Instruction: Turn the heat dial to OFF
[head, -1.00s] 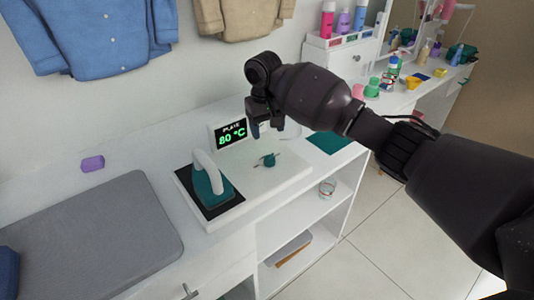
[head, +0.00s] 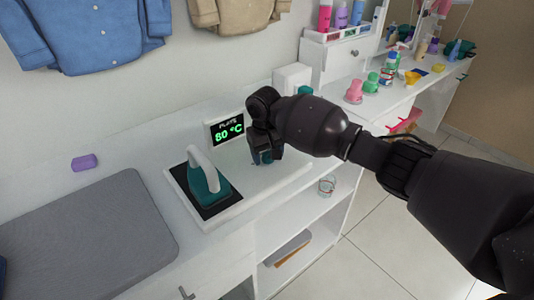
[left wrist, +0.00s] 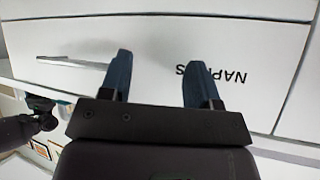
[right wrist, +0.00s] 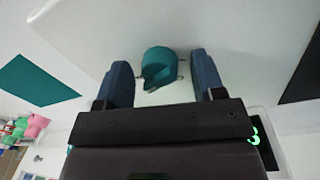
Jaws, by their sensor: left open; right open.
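The heat dial is a teal knob (right wrist: 158,66) on a white base (right wrist: 230,30), seen in the right wrist view between and just beyond the fingertips of my right gripper (right wrist: 163,78). The right gripper is open and not closed on it. In the head view the right gripper (head: 264,157) hangs over the dial and mostly hides it. A display (head: 228,130) behind the base reads "PLATE 80 °C" in green. A teal iron with a white handle (head: 205,178) stands on a black plate left of the dial. My left gripper (left wrist: 158,85) is open and empty, facing a white drawer front marked "NAPKINS", partly covered.
A grey pad (head: 90,225) and a purple block (head: 84,162) lie on the counter at left. Bottles and cups (head: 355,90) stand farther right.

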